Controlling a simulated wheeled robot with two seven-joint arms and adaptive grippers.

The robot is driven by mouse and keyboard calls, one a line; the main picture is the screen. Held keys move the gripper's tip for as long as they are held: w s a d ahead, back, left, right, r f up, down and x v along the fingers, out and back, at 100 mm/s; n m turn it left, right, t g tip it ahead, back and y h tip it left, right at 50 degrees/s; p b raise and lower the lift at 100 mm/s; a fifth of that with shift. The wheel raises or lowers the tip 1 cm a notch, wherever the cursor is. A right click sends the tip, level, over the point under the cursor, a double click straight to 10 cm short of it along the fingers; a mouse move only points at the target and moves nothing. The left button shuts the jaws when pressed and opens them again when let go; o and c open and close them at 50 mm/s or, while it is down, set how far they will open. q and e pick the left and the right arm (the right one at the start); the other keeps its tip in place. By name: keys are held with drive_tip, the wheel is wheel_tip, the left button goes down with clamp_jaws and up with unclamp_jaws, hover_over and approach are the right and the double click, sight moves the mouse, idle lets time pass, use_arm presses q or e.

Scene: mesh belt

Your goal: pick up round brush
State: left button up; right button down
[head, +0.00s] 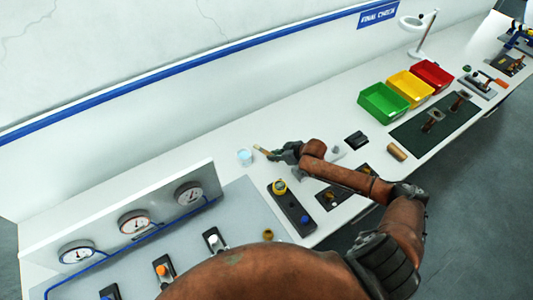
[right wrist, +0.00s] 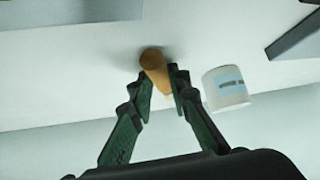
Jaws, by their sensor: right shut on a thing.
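The round brush shows in the right wrist view as a tan wooden handle (right wrist: 153,62) standing between my right fingertips. In the head view the brush (head: 262,150) is a small tan stick at the tip of my right gripper (head: 276,154). In the right wrist view my right gripper (right wrist: 160,88) is shut on the brush. The brush's far end is hidden or too small to make out. My left gripper is not in view.
A white cup with a blue label (right wrist: 226,88) stands close beside the brush; it also shows in the head view (head: 245,156). Green (head: 383,103), yellow (head: 411,89) and red (head: 433,76) bins stand along the back. A gauge panel (head: 135,218) stands at the left.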

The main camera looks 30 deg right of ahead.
sight(268, 152)
drive_tip(key=shift+r, duration=0.15)
drive_tip(key=shift+r, duration=0.6)
drive_tip(key=shift+r+b, duration=0.35)
drive_tip(key=shift+r, duration=0.45)
drive_tip(key=s+a+r, duration=0.6)
drive_tip(key=s+r, duration=0.4)
drive_tip(key=s, duration=0.2)
drive_tip(key=shift+s+a+b, duration=0.15)
drive_tip(key=shift+a+b, duration=0.2)
drive_tip(key=shift+a+f, duration=0.1)
